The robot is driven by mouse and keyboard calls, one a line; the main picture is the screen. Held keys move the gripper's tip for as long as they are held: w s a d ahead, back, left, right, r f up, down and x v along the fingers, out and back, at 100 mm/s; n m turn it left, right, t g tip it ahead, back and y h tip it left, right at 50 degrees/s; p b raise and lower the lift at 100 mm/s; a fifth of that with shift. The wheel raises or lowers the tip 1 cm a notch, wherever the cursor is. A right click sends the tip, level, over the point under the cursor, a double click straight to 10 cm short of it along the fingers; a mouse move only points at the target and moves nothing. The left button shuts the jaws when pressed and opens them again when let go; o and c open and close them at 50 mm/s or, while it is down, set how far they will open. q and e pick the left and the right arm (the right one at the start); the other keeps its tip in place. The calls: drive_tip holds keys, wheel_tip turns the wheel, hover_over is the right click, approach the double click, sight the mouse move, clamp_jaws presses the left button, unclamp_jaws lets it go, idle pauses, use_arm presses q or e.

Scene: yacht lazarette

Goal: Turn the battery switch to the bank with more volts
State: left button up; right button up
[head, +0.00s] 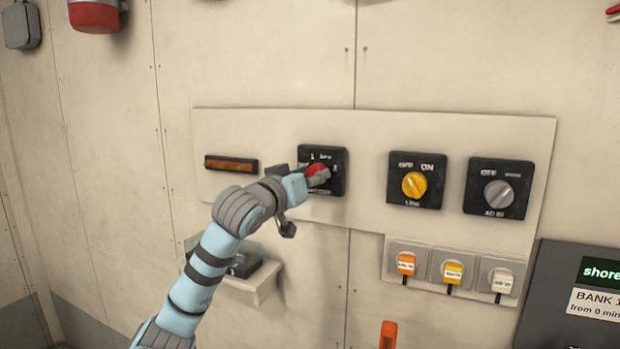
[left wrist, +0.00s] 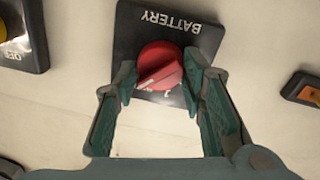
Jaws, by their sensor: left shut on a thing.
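The battery switch (head: 337,158) is a black square plate with a red knob (head: 315,168) on the pale wall panel. My left gripper (head: 312,178) reaches it from the lower left and partly covers its plate. The left wrist view shows the plate (left wrist: 205,38) upside down, with the word BATTERY. There the red knob (left wrist: 160,64) sits between the fingertips of my left gripper (left wrist: 158,82), which is shut on it. A pale mark shows on the knob's lower left in that view. A dark screen (head: 575,265) at the right edge reads "shore" and "BANK 1"; it is cut off.
A yellow LINK switch (head: 414,185) and a grey switch (head: 497,195) are right of the battery switch. Below them are three sockets with tagged plugs (head: 453,271). A small shelf (head: 250,287) juts out behind my left forearm. An orange handle (head: 388,335) is at the bottom.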

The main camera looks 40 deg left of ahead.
use_arm(q)
drive_tip(key=m+p, duration=0.4)
drive_tip(key=p, duration=0.1)
drive_tip(key=shift+r+g, duration=0.3)
drive_tip(key=shift+r, duration=0.05)
drive_tip(key=shift+f+m, duration=0.15)
drive_tip(key=shift+m, duration=0.35)
drive_tip(key=shift+f, duration=0.1)
drive_tip(key=o, duration=1.2)
drive_tip(key=shift+f, duration=0.1)
wheel_tip(320, 180, up, 10)
drive_tip(key=shift+r, duration=0.1)
drive_tip(key=shift+a, duration=0.1)
